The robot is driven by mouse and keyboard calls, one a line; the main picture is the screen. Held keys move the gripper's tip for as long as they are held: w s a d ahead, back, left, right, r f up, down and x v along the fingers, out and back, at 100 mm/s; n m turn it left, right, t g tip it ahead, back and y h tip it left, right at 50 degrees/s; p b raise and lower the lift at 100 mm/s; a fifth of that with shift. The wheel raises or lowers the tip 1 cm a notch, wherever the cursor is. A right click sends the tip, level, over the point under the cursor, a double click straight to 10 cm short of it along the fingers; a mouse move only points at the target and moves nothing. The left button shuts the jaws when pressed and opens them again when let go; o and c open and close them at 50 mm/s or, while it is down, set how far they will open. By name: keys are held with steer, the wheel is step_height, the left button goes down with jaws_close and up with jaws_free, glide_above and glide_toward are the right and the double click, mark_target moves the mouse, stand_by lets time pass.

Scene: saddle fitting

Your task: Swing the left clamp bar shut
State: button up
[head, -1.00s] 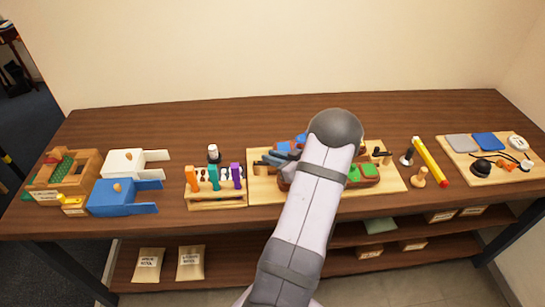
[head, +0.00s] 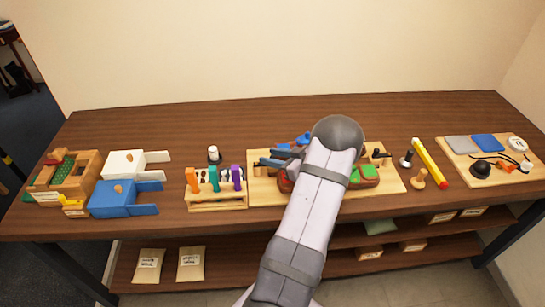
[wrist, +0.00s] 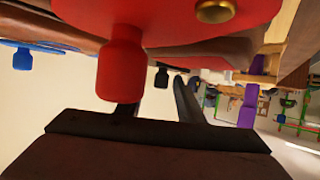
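The fitting board (head: 398,184) lies mid-table, its middle largely covered by my arm. Blue (head: 304,138), red-brown (head: 286,183) and green (head: 360,173) parts show around the arm. I cannot single out the left clamp bar with certainty. My gripper (head: 268,159) is over the left part of the board, with its fingers apart. In the wrist view my gripper (wrist: 155,100) also shows spread fingers, with nothing clearly held. A red part with a brass disc (wrist: 214,10) and a red knob (wrist: 121,65) are close to the camera. A black knob (wrist: 161,77) is beyond, between the fingers.
A rack of orange, teal and purple-handled tools (head: 215,203) stands just left of the board. White (head: 125,163) and blue (head: 110,197) blocks are farther left. A yellow stick (head: 429,162) lies to the right. The rear of the table is clear.

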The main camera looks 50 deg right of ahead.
steer(key=shift+s, duration=0.1)
steer(key=shift+b+v, duration=1.1)
steer(key=shift+v, duration=2.5)
